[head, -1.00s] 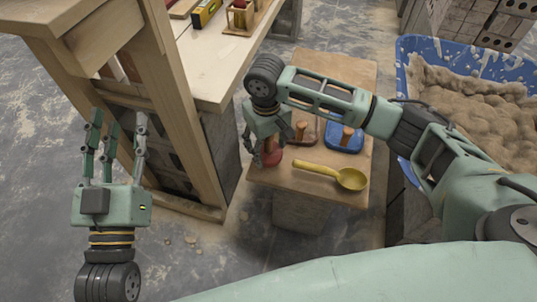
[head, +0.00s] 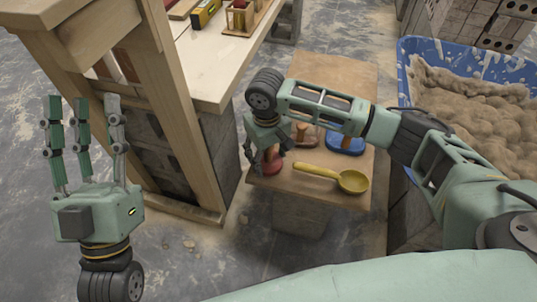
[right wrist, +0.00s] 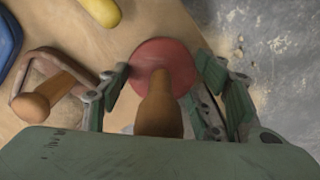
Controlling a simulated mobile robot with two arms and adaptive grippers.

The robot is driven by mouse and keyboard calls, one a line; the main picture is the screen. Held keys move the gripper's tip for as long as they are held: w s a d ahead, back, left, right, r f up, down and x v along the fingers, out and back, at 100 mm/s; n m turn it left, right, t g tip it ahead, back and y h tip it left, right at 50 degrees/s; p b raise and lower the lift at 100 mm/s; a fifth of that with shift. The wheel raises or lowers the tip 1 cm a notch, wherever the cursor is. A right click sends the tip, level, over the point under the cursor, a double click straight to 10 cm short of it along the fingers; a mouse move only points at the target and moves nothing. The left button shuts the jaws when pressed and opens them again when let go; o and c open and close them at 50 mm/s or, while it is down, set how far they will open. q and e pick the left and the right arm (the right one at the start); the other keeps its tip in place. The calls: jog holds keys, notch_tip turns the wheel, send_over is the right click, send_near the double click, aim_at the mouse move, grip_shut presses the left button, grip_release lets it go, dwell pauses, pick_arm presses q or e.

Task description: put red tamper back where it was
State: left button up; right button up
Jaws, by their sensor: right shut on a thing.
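The red tamper has a round red base and a wooden handle. In the head view, it (head: 271,166) is at the near left corner of the low wooden board, partly covered by my right gripper (head: 266,160). In the right wrist view its red disc (right wrist: 172,55) and handle (right wrist: 158,105) lie between the fingers of my right gripper (right wrist: 165,80), which is shut on it. The tamper looks upright; I cannot tell whether its base touches the board. My left gripper (head: 84,108) is empty and open, fingers up, at the left away from the board.
The low board (head: 340,80) also holds a yellow ladle (head: 345,181), a blue float (head: 345,143) and a wooden-handled tool (head: 303,135). A blue tub (head: 405,75) of mortar stands at right. A taller workbench (head: 215,75) rises at left. Floor shows left of the board.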

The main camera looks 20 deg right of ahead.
pick_arm(q)
jog(key=shift+w+f+y, duration=0.15)
jog(key=shift+w+y, duration=0.05)
jog(key=shift+y, duration=0.1)
pick_arm(e)
jog(key=o, duration=1.2)
jog(key=shift+o, duration=0.2)
